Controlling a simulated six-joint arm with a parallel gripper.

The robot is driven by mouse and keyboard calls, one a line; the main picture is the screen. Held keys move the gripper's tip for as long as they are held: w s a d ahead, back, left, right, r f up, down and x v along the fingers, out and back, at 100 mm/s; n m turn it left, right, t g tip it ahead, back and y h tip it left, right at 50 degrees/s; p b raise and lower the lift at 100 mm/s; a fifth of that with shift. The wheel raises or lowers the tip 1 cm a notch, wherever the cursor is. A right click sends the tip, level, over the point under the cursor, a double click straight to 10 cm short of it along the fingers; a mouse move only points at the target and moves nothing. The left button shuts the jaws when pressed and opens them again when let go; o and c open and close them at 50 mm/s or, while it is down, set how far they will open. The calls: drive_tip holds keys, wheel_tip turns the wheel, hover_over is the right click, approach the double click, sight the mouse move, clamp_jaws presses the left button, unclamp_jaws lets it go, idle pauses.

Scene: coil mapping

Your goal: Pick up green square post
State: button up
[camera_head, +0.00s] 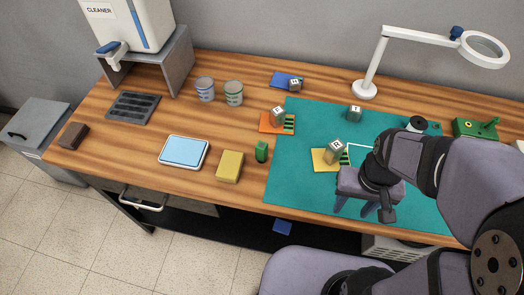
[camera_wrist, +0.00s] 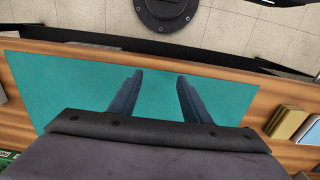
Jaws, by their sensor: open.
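The green square post (camera_head: 261,151) is a small dark green block standing on the wood just left of the green mat, in the head view. It is not seen in the wrist view. My gripper (camera_head: 352,212) is over the front part of the mat, to the right of the post and well apart from it. Its two fingers (camera_wrist: 160,78) are spread and point down, with only mat between them in the wrist view.
A yellow block (camera_head: 230,166) stands close left of the post, with a blue-topped scale (camera_head: 184,152) beyond. Two cups (camera_head: 233,93) stand behind. A lamp (camera_head: 365,90) is at the back.

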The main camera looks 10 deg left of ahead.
drive_tip(key=w+a+r+m+p, duration=0.1)
drive_tip(key=w+a+r+p, duration=0.25)
drive_tip(key=w+a, duration=0.6)
drive_tip(key=m+p, duration=0.1)
drive_tip(key=m, duration=0.1)
approach(262, 145)
wheel_tip(262, 145, down, 6)
drive_tip(key=shift+r, duration=0.15)
drive_tip(key=shift+w+f+p, duration=0.1)
drive_tip(key=shift+f+p, duration=0.4)
drive_tip(key=shift+f, duration=0.55)
drive_tip(key=shift+f+p, duration=0.45)
drive_tip(key=shift+f, duration=0.1)
drive_tip(key=shift+f+p, duration=0.75)
drive_tip(key=shift+f, duration=1.3)
clamp_jaws()
